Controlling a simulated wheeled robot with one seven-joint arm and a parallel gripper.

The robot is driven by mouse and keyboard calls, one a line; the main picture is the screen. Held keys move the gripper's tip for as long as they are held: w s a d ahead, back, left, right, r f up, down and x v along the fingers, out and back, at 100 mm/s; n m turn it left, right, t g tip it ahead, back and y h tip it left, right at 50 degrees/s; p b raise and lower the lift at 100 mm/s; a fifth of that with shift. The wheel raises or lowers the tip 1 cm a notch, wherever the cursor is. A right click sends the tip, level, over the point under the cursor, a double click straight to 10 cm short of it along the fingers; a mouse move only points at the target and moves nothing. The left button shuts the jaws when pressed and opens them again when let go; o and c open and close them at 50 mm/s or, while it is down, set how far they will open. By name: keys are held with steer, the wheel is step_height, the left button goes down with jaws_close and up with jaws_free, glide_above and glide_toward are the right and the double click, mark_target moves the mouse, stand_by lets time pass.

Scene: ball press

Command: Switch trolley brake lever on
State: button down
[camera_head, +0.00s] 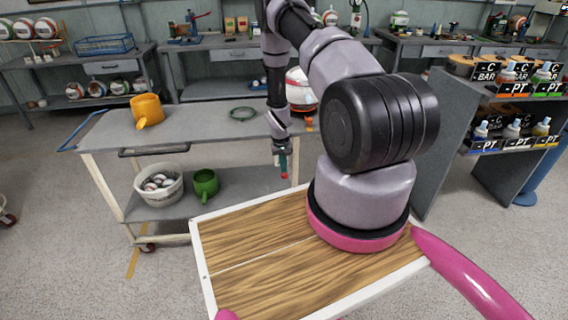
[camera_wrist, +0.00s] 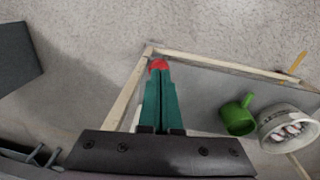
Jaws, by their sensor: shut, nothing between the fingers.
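The trolley (camera_head: 195,132) has a grey top, a lower shelf and cream legs. Its frame corner (camera_wrist: 125,98) and lower shelf show in the wrist view. My gripper (camera_head: 283,165) points down at the trolley's right end. Its green fingers (camera_wrist: 158,88) are shut together and hold nothing. A small red round thing (camera_wrist: 158,65) shows at the fingertips, by the frame corner; I cannot tell whether it is the brake lever's knob or whether the fingers touch it. No other part of a brake lever can be made out. A caster (camera_head: 148,247) shows at the near left leg.
An orange jug (camera_head: 147,108) and a green ring (camera_head: 243,114) are on the trolley top. A bucket of balls (camera_head: 158,184) and a green mug (camera_head: 205,185) stand on its lower shelf. A shelf of bottles (camera_head: 510,75) stands at right.

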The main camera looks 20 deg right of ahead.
steer(key=shift+s+f, duration=0.1)
steer(key=shift+f, duration=0.6)
steer(key=shift+f, duration=0.1)
steer(key=shift+w+r, duration=0.2)
steer(key=shift+r, duration=0.25)
steer(key=r, duration=0.3)
steer(key=shift+w+a+r, duration=0.2)
steer(key=shift+w+r, duration=0.05)
steer(key=shift+w, duration=0.1)
steer(key=s+a+r, duration=0.2)
steer(key=s+r, duration=0.4)
steer(key=r, duration=0.1)
steer(key=shift+a+r, duration=0.15)
steer(key=shift+r, duration=0.2)
